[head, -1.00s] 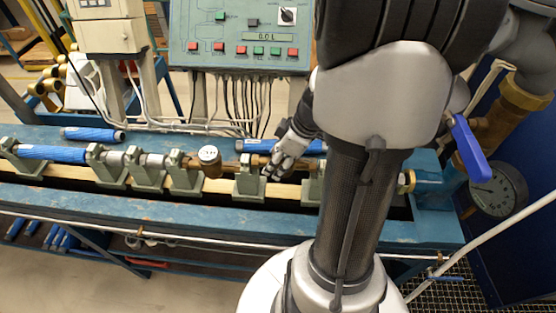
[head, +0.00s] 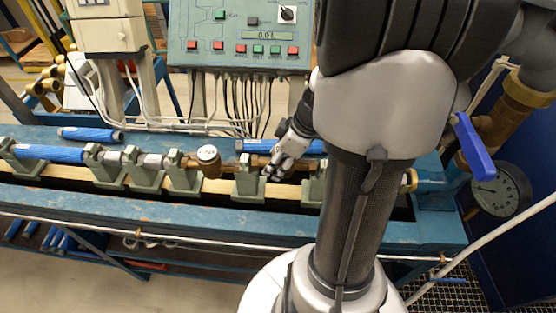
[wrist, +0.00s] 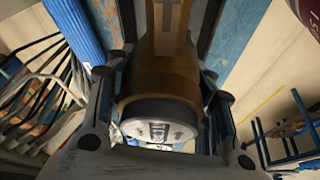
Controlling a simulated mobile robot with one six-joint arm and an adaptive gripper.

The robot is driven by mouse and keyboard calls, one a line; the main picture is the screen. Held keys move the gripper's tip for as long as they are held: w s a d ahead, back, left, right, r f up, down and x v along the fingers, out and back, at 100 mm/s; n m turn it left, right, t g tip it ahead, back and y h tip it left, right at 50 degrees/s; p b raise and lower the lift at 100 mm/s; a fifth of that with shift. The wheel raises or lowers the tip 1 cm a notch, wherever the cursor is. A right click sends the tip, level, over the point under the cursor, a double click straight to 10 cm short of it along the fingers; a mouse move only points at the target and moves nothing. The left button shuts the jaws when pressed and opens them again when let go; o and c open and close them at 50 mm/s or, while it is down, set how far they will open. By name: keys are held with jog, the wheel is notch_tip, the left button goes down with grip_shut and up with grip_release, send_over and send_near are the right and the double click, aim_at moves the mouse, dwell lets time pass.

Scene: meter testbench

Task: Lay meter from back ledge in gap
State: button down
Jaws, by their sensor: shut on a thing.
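My gripper (head: 281,167) is over the right part of the bench row, shut on a brass meter. In the wrist view the meter (wrist: 163,82) sits between the two fingers, with a dark ring and a pale printed face at its lower end. In the head view brass (head: 261,161) shows just left of my fingers, above a green support (head: 249,184); my gripper and arm hide the rest. I cannot tell whether the meter touches the supports. Another brass meter with a white dial (head: 208,153) sits in the row to the left.
Blue cylinders lie on the back ledge, one at left (head: 91,134) and one behind my gripper (head: 254,145). A control panel (head: 240,35) with cables stands behind. A blue-handled valve (head: 475,150) and a gauge (head: 500,190) are at the right. My arm covers part of the row.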

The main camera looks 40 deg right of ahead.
aim_at(275, 146)
jog(key=shift+f+b, duration=1.3)
jog(key=shift+b, duration=0.35)
jog(key=shift+f+b, duration=0.35)
jog(key=shift+b, duration=0.15)
dwell(0.4)
jog(key=c, duration=0.7)
grip_release()
jog(key=shift+r+p, duration=3.25)
jog(key=shift+r, duration=2.15)
